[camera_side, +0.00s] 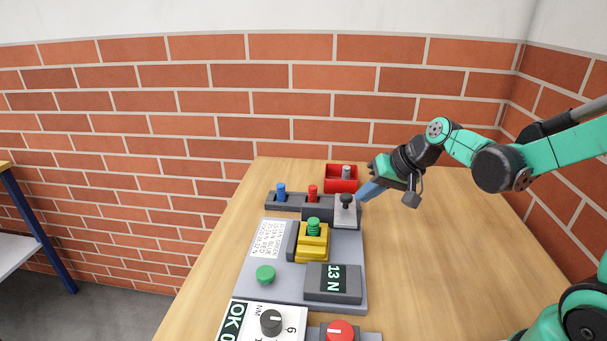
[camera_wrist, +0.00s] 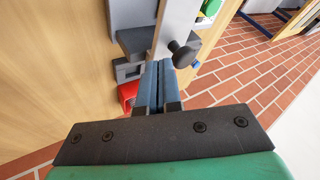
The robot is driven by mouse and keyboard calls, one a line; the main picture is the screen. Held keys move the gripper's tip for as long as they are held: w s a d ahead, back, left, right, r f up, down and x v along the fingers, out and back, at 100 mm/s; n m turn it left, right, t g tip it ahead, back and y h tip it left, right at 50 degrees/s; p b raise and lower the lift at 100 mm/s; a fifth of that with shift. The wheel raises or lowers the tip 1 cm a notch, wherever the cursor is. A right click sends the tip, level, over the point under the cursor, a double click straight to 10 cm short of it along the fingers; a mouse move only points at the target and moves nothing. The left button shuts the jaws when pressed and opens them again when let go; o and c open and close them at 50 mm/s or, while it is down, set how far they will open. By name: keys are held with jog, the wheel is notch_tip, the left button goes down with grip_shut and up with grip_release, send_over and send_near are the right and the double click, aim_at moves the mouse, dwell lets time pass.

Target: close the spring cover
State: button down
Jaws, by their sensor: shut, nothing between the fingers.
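A light grey plate with a black knob (camera_side: 346,201) lies at the back right of the grey panel (camera_side: 352,240); it may be the spring cover. In the wrist view the knob (camera_wrist: 183,53) stands out from the pale plate (camera_wrist: 176,22). In the wrist view the fingertips (camera_wrist: 160,64) appear close beside the knob; contact cannot be told.
A red bin (camera_side: 330,184) holds a grey peg behind the plate. A display box (camera_side: 333,283), green button (camera_side: 265,274) and dials are nearer.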

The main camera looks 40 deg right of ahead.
jog(key=shift+w+a, duration=0.1)
jog(key=w+a, duration=0.4)
jog(key=shift+w+a, duration=0.2)
jog(key=shift+a, duration=0.05)
dwell(0.3)
jog(key=s+d, duration=0.1)
jog(key=d, duration=0.1)
jog(key=s+d, duration=0.1)
jog(key=d, duration=0.1)
jog(key=shift+s, duration=0.3)
jog(key=v, duration=0.9)
jog(key=s+a+f+n+h, duration=0.2)
jog(key=s+a+f+n, duration=0.2)
jog(key=a, duration=0.3)
jog(key=shift+a+n, duration=0.15)
jog(key=shift+n, duration=0.55)
